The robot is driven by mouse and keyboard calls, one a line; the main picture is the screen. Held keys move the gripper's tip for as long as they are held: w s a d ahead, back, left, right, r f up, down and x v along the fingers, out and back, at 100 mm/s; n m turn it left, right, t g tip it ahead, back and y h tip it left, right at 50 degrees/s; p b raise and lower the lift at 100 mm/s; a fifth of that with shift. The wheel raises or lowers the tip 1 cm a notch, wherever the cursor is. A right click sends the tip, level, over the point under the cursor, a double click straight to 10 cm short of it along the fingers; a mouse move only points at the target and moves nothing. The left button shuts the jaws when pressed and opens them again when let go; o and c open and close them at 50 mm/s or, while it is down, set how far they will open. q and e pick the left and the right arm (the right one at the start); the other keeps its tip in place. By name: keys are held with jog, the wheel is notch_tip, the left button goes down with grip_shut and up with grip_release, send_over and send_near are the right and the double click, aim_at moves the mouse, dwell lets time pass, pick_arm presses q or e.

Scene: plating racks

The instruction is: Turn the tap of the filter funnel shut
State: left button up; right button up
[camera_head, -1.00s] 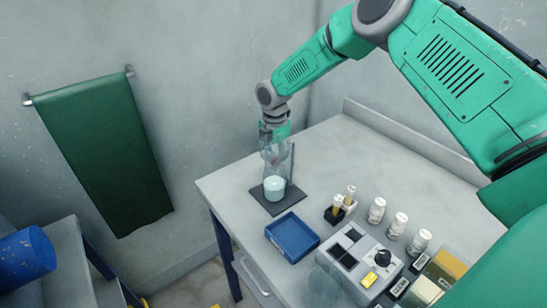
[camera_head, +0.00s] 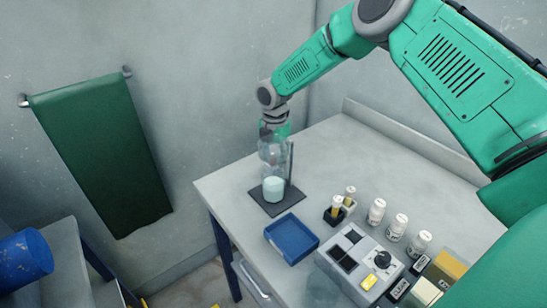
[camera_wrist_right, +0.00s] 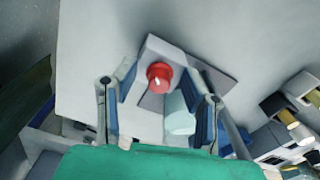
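The filter funnel (camera_head: 268,150) is a clear glass shape above a beaker (camera_head: 273,189) of pale contents, on a dark stand base (camera_head: 262,199) with a thin upright rod. The tap (camera_wrist_right: 158,76) appears as a red round knob in the right wrist view. The pale beaker (camera_wrist_right: 179,117) is just below it there. My right gripper (camera_head: 273,138) is at the funnel's upper part. In the wrist view its two fingers (camera_wrist_right: 163,92) stand apart, with the knob between them and visible gaps either side. The head view does not resolve the tap. My left gripper is not in view.
A blue tray (camera_head: 291,239) lies in front of the stand. Small vials (camera_head: 337,208), several white bottles (camera_head: 397,227) and a grey device (camera_head: 341,270) stand to its right. The table (camera_head: 341,155) is clear behind them. A green cloth (camera_head: 103,155) hangs on the wall.

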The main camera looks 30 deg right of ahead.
notch_tip(320, 180, up, 12)
jog(key=shift+w+f, duration=0.15)
dwell(0.3)
dwell(0.4)
